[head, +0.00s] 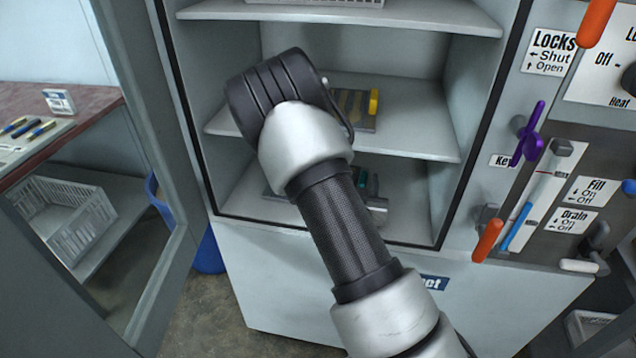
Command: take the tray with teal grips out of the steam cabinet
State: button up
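The steam cabinet (465,110) stands open in front of me, with several shelves inside. On its lowest visible shelf a dark tray (275,188) shows on both sides of my arm. A small teal grip (362,179) shows just right of the arm; any other grip is hidden. A grey rounded piece lies at the tray's front right; I cannot tell whether it is tray or gripper. My arm reaches up across the cabinet opening and hides much of this tray. My gripper's fingers cannot be made out, so their hold is hidden.
A tray with a yellow grip (374,102) lies on the middle shelf (420,135). The cabinet door (165,285) stands open at left. A bench with a white basket (65,220) is beyond it. Levers, including an orange-handled one (488,240), line the right panel.

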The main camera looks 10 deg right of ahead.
jog(key=shift+x, duration=0.85)
jog(key=shift+s, duration=0.1)
grip_shut()
jog(key=shift+r, duration=0.1)
